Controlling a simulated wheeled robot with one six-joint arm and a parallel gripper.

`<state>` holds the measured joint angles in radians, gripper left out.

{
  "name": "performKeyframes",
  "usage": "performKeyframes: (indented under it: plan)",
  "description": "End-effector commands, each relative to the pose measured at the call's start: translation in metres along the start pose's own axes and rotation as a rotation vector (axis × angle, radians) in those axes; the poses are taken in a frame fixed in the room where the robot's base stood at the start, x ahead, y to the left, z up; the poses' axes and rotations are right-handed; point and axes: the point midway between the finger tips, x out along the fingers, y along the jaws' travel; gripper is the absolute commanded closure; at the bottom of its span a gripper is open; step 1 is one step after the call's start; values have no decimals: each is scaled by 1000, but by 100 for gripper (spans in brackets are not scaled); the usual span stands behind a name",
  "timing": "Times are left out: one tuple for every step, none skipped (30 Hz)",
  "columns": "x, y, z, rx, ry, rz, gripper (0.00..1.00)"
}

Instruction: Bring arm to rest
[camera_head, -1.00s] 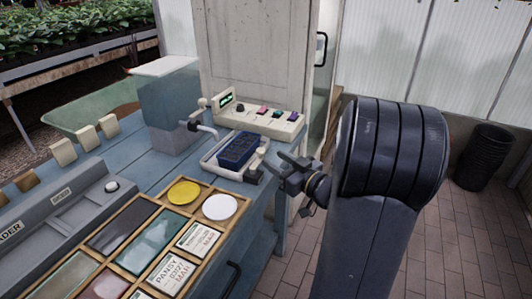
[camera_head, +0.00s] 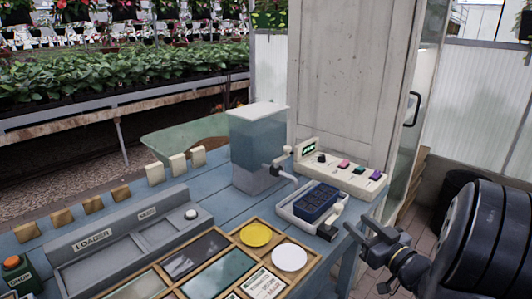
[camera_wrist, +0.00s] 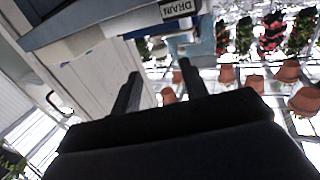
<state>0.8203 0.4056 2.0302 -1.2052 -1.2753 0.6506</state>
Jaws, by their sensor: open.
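My gripper (camera_head: 362,228) is at the right of the head view, beside the right end of the blue bench (camera_head: 215,210). Its two fingers are apart and nothing is between them. In the wrist view the dark fingers of my gripper (camera_wrist: 158,76) also stand apart and empty. My thick dark arm fills the lower right corner of the head view.
A white tray (camera_head: 283,211) holding a dark blue tray (camera_head: 316,203) sits near my gripper. A water tank (camera_head: 257,150), a control panel (camera_head: 374,184), a grey loader (camera_head: 100,245) and a wooden-framed rack stand on the bench. A tall pale cabinet (camera_head: 350,80) rises behind.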

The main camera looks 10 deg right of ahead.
Motion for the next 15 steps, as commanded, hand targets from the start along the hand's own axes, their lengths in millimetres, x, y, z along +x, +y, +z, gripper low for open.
performKeyframes:
  plan:
    - [9,-2,1,0,0,-6,58]
    - [14,-1,1,-1,1,-6,58]
    - [21,-1,1,-1,0,-6,58]
    - [26,-2,1,-1,0,-6,58]
    - [32,-1,1,-1,1,-6,58]
    - [39,-1,1,-1,0,-5,58]
    - [44,-2,1,0,0,-6,58]
    - [50,-1,1,0,0,-5,58]
    - [57,-2,1,0,0,-6,58]
    - [62,-2,1,0,0,-5,58]
    - [68,-1,1,0,0,-4,58]
    - [74,-1,1,0,1,-5,58]
    - [79,-1,1,0,0,-4,58]
    - [84,-1,1,0,0,-4,58]
    - [89,-1,1,1,0,-3,58]
